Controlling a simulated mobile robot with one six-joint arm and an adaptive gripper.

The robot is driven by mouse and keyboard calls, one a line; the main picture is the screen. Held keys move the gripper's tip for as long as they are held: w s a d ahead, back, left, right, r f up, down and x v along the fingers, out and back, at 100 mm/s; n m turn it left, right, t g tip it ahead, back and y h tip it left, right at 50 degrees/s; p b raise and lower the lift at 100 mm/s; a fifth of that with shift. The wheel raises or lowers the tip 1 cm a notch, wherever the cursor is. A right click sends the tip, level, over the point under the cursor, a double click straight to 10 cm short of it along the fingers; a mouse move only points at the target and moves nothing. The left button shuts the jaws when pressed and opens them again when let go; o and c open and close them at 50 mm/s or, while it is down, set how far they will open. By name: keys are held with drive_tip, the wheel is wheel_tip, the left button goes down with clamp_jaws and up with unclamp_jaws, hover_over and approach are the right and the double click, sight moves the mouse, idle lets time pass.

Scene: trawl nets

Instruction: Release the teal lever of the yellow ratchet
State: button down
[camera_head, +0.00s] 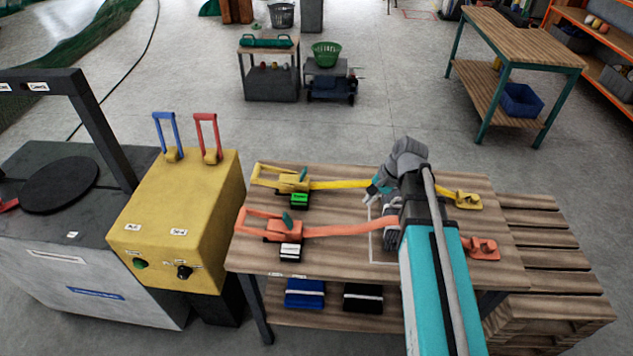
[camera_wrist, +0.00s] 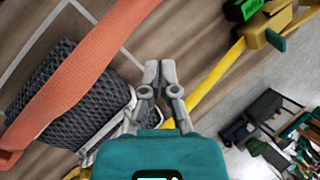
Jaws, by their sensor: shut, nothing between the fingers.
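The yellow ratchet (camera_head: 292,182) sits on the wooden table at the left end of a taut yellow strap (camera_head: 340,184). Its long yellow handle points left, and a small teal lever (camera_head: 303,173) stands up on it. In the wrist view the yellow ratchet (camera_wrist: 262,33) is at the upper right, with its teal lever (camera_wrist: 276,42) on its lower side. My gripper (camera_wrist: 160,68) is shut and empty, between the yellow strap and the orange strap, apart from the lever. In the head view my arm partly hides the gripper.
An orange ratchet (camera_head: 285,229) with an orange strap (camera_head: 350,229) lies nearer on the table. A grey net bundle (camera_wrist: 75,95) lies under the orange strap, close to my gripper. A yellow control box (camera_head: 180,220) with blue and red levers stands left.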

sight(303, 174)
drive_tip(key=w+a+f+m+y+b, duration=0.1)
drive_tip(key=w+m+y+b, duration=0.3)
drive_tip(key=w, duration=0.4)
drive_tip(key=w+a+f+m+y+b, duration=0.2)
drive_tip(key=w+m+y+b, duration=0.2)
drive_tip(key=w+m+b, duration=0.3)
drive_tip(key=shift+w+a+f+b, duration=0.25)
drive_tip(key=shift+w+a+b, duration=0.05)
drive_tip(key=shift+w, duration=0.15)
drive_tip(key=shift+a, duration=0.1)
drive_tip(key=b+x, duration=0.4)
drive_tip(key=x, duration=0.5)
drive_tip(key=shift+w+a+f, duration=0.1)
drive_tip(key=shift+a, duration=0.15)
drive_tip(key=shift+a+r+p, duration=0.2)
drive_tip(key=shift+a+p, duration=0.05)
drive_tip(key=shift+a, duration=0.25)
drive_tip(key=shift+a+r+p, duration=0.2)
drive_tip(key=shift+a+p, duration=0.05)
drive_tip(key=shift+a, duration=0.2)
drive_tip(key=shift+w+a+r+p, duration=0.1)
drive_tip(key=shift+a+r+p, duration=0.1)
drive_tip(key=shift+a, duration=0.35)
drive_tip(key=shift+a+r+p, duration=0.15)
drive_tip(key=shift+a+r, duration=0.05)
drive_tip(key=shift+a, duration=0.35)
